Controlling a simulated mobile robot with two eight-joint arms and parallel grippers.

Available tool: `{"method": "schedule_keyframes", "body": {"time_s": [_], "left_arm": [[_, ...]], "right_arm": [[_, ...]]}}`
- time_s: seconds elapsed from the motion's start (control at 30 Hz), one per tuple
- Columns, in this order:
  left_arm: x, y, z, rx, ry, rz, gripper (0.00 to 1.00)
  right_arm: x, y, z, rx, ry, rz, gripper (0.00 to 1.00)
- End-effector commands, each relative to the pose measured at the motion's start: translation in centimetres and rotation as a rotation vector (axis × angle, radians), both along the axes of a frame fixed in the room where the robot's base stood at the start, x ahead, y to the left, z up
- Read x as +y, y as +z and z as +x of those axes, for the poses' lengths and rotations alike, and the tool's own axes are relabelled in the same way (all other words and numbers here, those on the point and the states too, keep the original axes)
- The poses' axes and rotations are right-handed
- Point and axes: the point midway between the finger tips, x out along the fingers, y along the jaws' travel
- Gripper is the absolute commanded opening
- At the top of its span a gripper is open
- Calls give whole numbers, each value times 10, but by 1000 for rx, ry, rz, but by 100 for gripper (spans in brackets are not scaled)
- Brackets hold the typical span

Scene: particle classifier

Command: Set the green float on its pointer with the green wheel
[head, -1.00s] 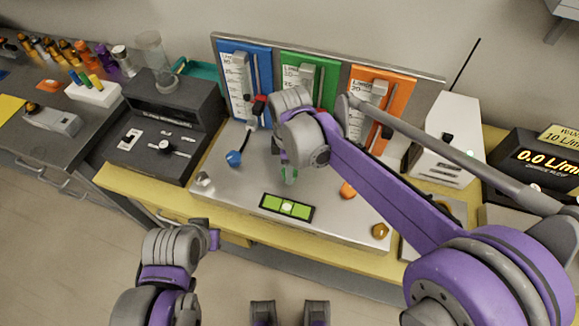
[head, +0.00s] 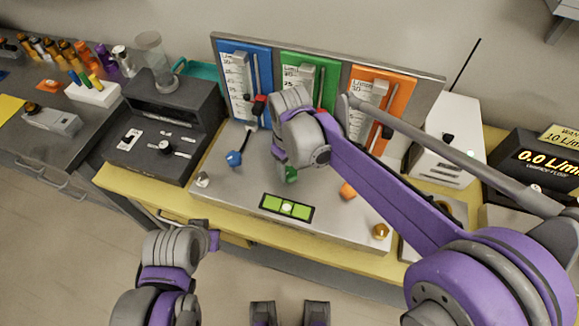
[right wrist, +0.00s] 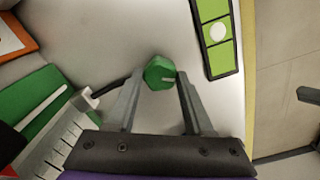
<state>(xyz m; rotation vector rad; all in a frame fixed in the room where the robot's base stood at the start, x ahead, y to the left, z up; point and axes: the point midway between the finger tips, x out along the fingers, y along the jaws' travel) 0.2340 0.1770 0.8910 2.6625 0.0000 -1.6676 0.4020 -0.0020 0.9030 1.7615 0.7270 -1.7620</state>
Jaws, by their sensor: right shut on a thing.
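The green wheel (right wrist: 159,72) is a faceted green knob with a pale mark. It sits between the two fingertips of my right gripper (right wrist: 160,78), which is shut on it. In the head view the wheel (head: 291,174) shows only partly below my right wrist. The green panel (head: 312,72) with its scale and tube stands behind it. My right wrist covers the lower part of that panel. I cannot make out the green float or its pointer. My left gripper (head: 213,236) is low at the front left, away from the panels; its fingers are unclear.
A blue wheel (head: 234,158) and an orange wheel (head: 347,190) flank the green one on the metal base. A green level (head: 287,207) lies in front. Blue (head: 236,60) and orange (head: 376,90) panels stand on either side. A dark box (head: 165,115) is at left.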

Motion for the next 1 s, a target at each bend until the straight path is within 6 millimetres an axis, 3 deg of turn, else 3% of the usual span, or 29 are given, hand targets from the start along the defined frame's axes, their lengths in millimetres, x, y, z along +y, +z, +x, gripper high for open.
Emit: {"method": "schedule_keyframes", "body": {"time_s": [0.63,0.67,0.8,1.0], "left_arm": [[0,0,0,0,0,0,0],[0,0,0,0,0,0,0],[0,0,0,0,0,0,0],[0,0,0,0,0,0,0]], "right_arm": [[0,1,1,-1,-53,0,0],[0,1,1,-1,-53,0,54],[0,1,1,-1,-53,0,79],[0,0,0,-1,-52,1,82]]}}
